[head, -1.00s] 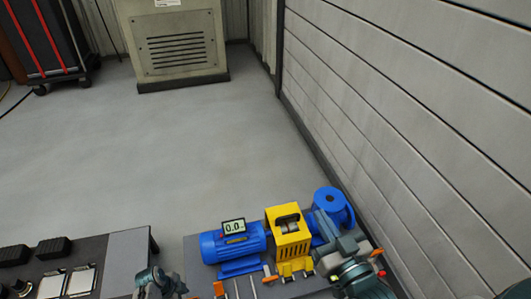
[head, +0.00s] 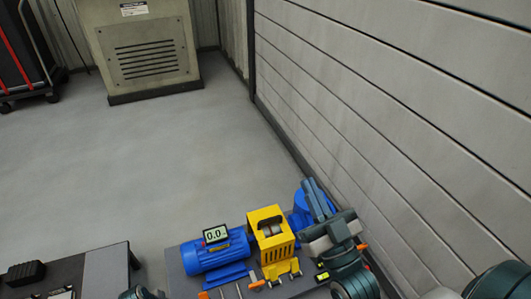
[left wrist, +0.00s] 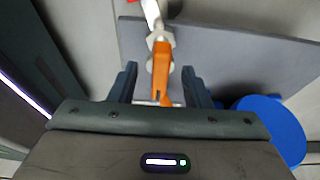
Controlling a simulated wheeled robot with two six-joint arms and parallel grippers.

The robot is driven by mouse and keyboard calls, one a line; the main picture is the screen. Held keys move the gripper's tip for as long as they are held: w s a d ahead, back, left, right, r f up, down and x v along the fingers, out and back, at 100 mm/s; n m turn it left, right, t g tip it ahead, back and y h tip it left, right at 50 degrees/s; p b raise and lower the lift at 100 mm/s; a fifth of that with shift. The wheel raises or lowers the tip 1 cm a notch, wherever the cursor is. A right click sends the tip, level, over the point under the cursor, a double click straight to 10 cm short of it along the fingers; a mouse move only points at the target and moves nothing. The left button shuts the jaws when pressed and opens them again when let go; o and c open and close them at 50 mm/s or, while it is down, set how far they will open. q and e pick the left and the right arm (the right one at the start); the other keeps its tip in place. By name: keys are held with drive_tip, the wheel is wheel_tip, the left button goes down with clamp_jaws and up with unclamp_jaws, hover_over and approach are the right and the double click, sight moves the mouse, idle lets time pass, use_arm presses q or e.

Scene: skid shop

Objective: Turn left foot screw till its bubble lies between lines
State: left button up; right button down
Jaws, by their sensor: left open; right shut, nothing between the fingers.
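In the left wrist view, an orange foot screw handle (left wrist: 162,72) with a pale hex nut at its far end lies between the fingers of my left gripper (left wrist: 159,78). The gripper is open, with a gap on each side of the handle. In the head view, only a teal part of my left arm shows at the bottom edge. My right gripper (head: 313,188) is shut and empty, above the skid's right end. A small yellow-green vial (head: 322,278) shows near it; its bubble is too small to read.
The skid carries a blue motor (head: 216,252), a display reading 0.0 (head: 215,235), a yellow coupling guard (head: 269,234) and a blue pump (head: 300,218), partly hidden by my right gripper. A plank wall (head: 400,110) stands close on the right. A dark bench (head: 105,270) is at left.

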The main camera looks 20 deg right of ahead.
use_arm(q)
drive_tip(key=shift+c, duration=0.2)
clamp_jaws()
drive_tip(key=shift+s+r+n+p, duration=0.1)
drive_tip(key=shift+r+n+p, duration=0.1)
drive_tip(key=shift+n+p, duration=0.4)
drive_tip(key=shift+n+t, duration=0.3)
drive_tip(key=shift+n, duration=0.1)
drive_tip(key=shift+f+n, duration=0.2)
drive_tip(key=shift+n, duration=0.3)
drive_tip(key=shift+r+p, duration=0.1)
drive_tip(key=shift+p, duration=0.25)
